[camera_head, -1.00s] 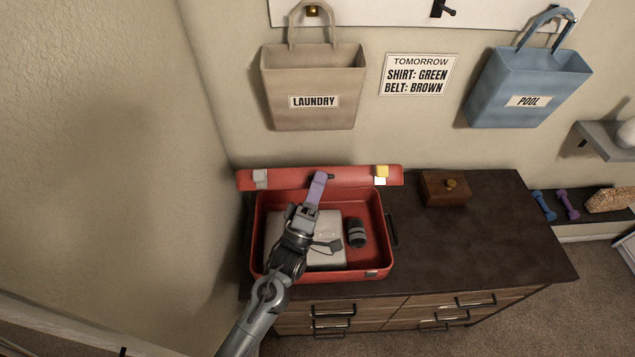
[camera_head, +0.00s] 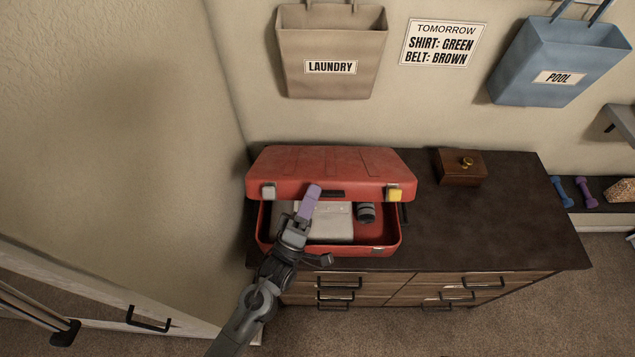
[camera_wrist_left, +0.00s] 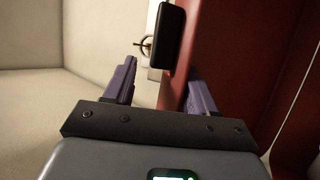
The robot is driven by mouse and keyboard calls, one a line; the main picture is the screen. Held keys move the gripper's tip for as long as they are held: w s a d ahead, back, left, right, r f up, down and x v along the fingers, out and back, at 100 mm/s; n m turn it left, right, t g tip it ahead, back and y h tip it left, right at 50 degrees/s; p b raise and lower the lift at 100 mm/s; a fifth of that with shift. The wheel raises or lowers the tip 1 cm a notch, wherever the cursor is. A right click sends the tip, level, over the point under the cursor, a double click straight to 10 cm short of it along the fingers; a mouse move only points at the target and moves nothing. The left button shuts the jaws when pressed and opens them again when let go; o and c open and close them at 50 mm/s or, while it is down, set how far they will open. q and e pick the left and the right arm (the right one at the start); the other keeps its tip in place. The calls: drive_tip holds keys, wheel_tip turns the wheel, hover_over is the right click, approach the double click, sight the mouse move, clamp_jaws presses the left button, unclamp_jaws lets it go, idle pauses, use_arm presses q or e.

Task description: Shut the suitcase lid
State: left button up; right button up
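The red suitcase stands on the dresser with its lid (camera_head: 330,165) hinged partway down, tilted above the open base (camera_head: 385,240). The lid's front edge has a black handle (camera_head: 333,194), a grey latch (camera_head: 268,192) and a yellow one (camera_head: 394,194). My left gripper (camera_head: 313,190) is at the lid's front edge, left of the handle. In the left wrist view its purple fingers (camera_wrist_left: 161,75) are apart, with a black handle (camera_wrist_left: 168,35) just beyond them and the red shell at right. Contact with the lid is hard to tell. My right gripper is not in view.
A folded light cloth (camera_head: 330,228) and a dark rolled item (camera_head: 366,212) lie in the base. A wooden box (camera_head: 462,167) stands right of the suitcase. The dresser top (camera_head: 490,220) is clear to the right. A wall is close at left.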

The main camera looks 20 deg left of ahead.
use_arm(q)
drive_tip(key=shift+s+f, duration=0.1)
drive_tip(key=shift+s, duration=0.1)
idle(0.3)
drive_tip(key=s+a+f+b, duration=0.3)
drive_tip(key=s+f+b, duration=0.1)
drive_tip(key=s+f, duration=0.3)
wheel_tip(320, 180, down, 3)
drive_tip(key=shift+r, duration=0.2)
idle(0.9)
drive_tip(key=shift+s+d, duration=0.1)
drive_tip(key=shift+r, duration=0.1)
drive_tip(key=shift+o, duration=0.2)
